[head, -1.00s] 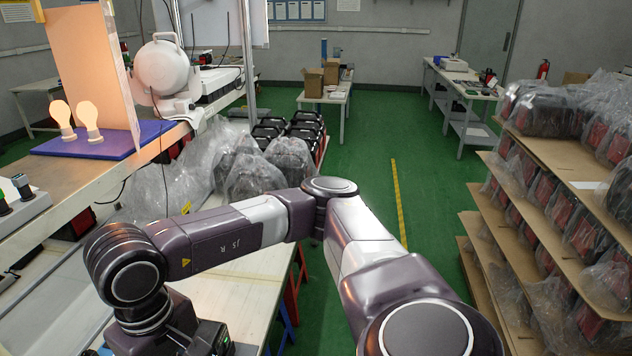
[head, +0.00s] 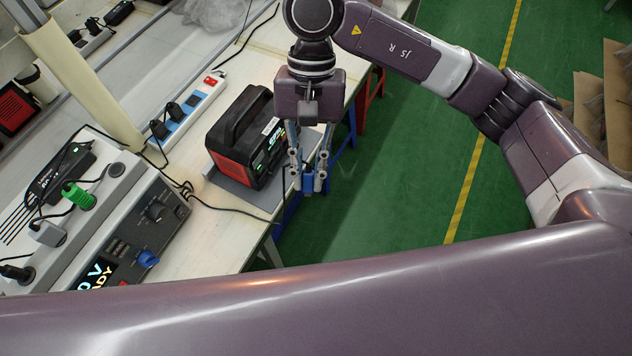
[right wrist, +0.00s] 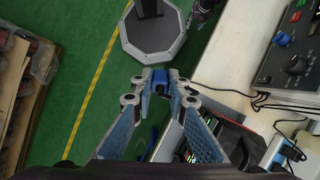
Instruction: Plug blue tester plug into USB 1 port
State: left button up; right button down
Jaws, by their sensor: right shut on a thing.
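My right gripper (head: 308,182) points down beside the front of the black and red power station (head: 248,140), over the table's edge. It is shut on the blue tester plug, which shows between the fingertips in the right wrist view (right wrist: 160,78). The plug is apart from the power station. The station's front panel has a small lit green display (head: 262,158); the USB 1 port is too small to make out. The grey tester (head: 150,215) stands at the lower left with a lit screen and a blue knob. My left gripper is not clearly in view.
A white power strip (head: 190,115) with black plugs lies behind the station. A green plug (head: 80,196) and other plugs sit in a grey strip at left. Black cables cross the white table (head: 215,225). Green floor (head: 400,180) is open to the right.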

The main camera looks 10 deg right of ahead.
jog(key=w+a+f+m+t+y+b, duration=0.1)
jog(key=w+a+f+m+y+b, duration=0.3)
jog(key=a+m+y, duration=0.65)
jog(key=w+d+f+m+t+y+b, duration=0.1)
jog(key=w+d+f+m+t+y, duration=0.25)
jog(key=d+f+m+t, duration=1)
jog(key=shift+n+t, duration=0.25)
jog(key=shift+n, duration=0.45)
jog(key=shift+w+a+f, duration=0.45)
jog(key=shift+w+a, duration=0.2)
jog(key=shift+a, duration=0.3)
jog(key=shift+w+a+f, duration=0.45)
jog(key=shift+w+a, duration=0.15)
jog(key=shift+a, duration=0.4)
jog(key=shift+w+a+f, duration=0.45)
jog(key=shift+w+a, duration=0.2)
jog(key=shift+a, duration=0.3)
jog(key=shift+w+a+b, duration=0.15)
jog(key=shift+a+b, duration=0.1)
jog(key=shift+b, duration=0.1)
jog(key=shift+w+a, duration=0.2)
jog(key=shift+a, duration=0.05)
